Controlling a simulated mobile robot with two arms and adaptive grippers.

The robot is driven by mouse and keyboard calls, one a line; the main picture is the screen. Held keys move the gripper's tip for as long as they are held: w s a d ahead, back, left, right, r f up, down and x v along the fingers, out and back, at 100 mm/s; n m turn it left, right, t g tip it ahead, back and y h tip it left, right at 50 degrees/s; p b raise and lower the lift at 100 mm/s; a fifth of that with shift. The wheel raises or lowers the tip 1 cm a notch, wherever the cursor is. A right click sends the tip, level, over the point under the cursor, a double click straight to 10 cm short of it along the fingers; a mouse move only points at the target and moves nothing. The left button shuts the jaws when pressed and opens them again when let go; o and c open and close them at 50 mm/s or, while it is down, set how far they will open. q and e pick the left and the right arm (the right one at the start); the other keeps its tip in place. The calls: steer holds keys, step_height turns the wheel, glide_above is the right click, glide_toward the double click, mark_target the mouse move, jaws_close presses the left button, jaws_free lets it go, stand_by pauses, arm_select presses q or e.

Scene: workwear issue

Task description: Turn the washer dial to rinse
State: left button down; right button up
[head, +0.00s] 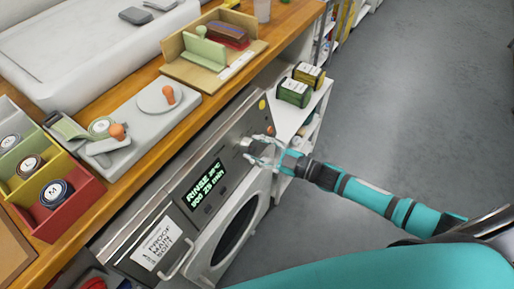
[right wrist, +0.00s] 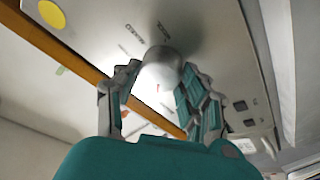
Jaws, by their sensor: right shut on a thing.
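The washer (head: 178,212) is built in under the wooden counter, its panel facing the aisle. Its lit display (head: 206,184) reads RINSE on the top line, with a temperature, and a line ending in 25 min below. My right gripper (head: 258,150) is at the panel, right of the display, shut on the silver dial (head: 246,144). The right wrist view shows the round dial (right wrist: 161,68) between the two fingers of my right gripper (right wrist: 160,82). Printed words around the dial are too small to read. My left gripper is not in view.
A round yellow mark (head: 262,104) and an orange button (head: 270,130) sit near the dial. Labelled tins (head: 294,92) stand on a white shelf just right of the washer. The counter (head: 150,128) above holds trays and boxes. The grey floor at right is clear.

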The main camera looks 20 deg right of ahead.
steer(key=o, duration=1.2)
steer(key=v, duration=1.2)
steer(key=shift+r, duration=0.1)
